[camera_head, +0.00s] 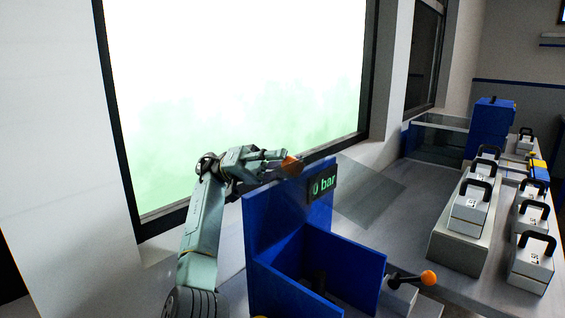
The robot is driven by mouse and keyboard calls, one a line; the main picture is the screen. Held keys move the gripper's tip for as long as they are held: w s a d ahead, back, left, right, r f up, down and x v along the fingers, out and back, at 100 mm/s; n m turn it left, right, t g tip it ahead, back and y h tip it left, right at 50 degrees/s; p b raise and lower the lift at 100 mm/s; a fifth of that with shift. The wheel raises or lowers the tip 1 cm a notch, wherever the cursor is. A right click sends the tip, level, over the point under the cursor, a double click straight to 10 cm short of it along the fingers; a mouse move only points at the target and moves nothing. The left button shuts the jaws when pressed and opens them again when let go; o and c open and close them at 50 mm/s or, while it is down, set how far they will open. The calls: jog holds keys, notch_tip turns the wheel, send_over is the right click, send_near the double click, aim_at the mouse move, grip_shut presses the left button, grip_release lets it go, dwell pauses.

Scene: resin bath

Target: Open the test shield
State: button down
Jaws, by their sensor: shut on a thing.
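The test station is a blue open-topped box (335,262) with a tall back panel carrying a green "0 bar" display (322,183). A clear, tilted pane (370,190), which looks like the test shield, shows to the right of the back panel. Part of it is hidden behind the panel and display. My gripper (286,162) is above the back panel's left part, shut on an orange knob (292,167). The knob is partly covered by the fingers. I cannot tell how it joins the pane.
A lever with an orange ball (428,277) sticks out at the box's right. On the grey bench, several white blocks with black handles (470,205) stand at right, some on a raised tray (440,240). A bright window (240,90) is behind my arm.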

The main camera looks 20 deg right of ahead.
jog(key=shift+w+a+r+m+g, duration=0.25)
jog(key=shift+a+m+g, duration=0.1)
jog(key=shift+g, duration=0.25)
jog(key=c, duration=1.3)
grip_release()
jog(key=shift+f, duration=0.1)
jog(key=shift+s, duration=0.15)
